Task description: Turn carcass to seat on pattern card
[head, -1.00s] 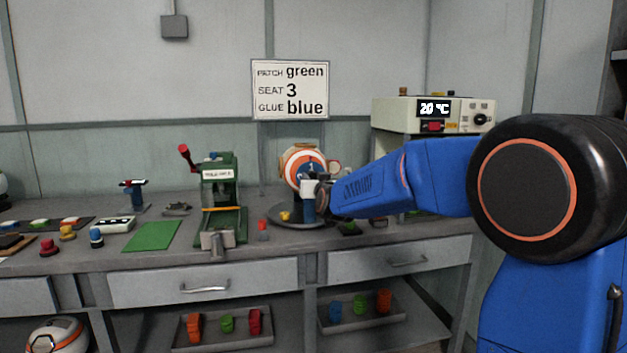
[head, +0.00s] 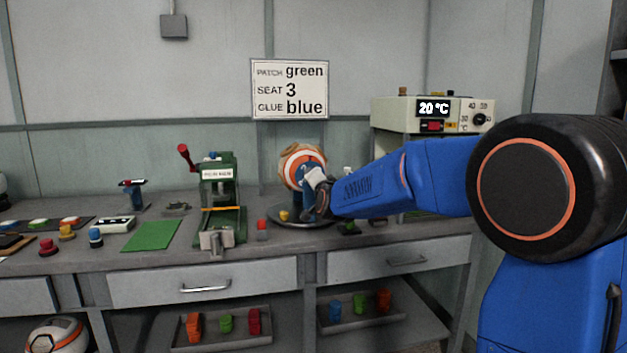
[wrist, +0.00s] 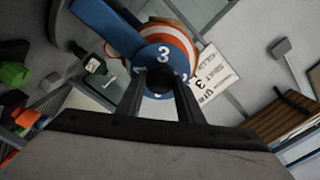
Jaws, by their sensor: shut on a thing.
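The carcass, a ball with orange and white bands and a blue cap (head: 297,158), sits on a stand above a round grey dish (head: 280,218) right of the bench's middle. In the wrist view its blue cap (wrist: 145,55) shows a white 3, with part of another mark to the left. The pattern card (head: 290,90) on the wall reads patch green, seat 3, glue blue. My gripper (wrist: 160,78) is shut on a dark round knob (wrist: 160,82) at the cap. In the head view my gripper (head: 315,182) is tilted and hides part of the ball's front.
A green press (head: 219,200) with a red-tipped lever stands left of the ball. A small yellow piece (head: 284,215) is by the dish. A heater box (head: 415,117) reading 20 °C stands behind my arm. A green mat (head: 152,235) lies further left.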

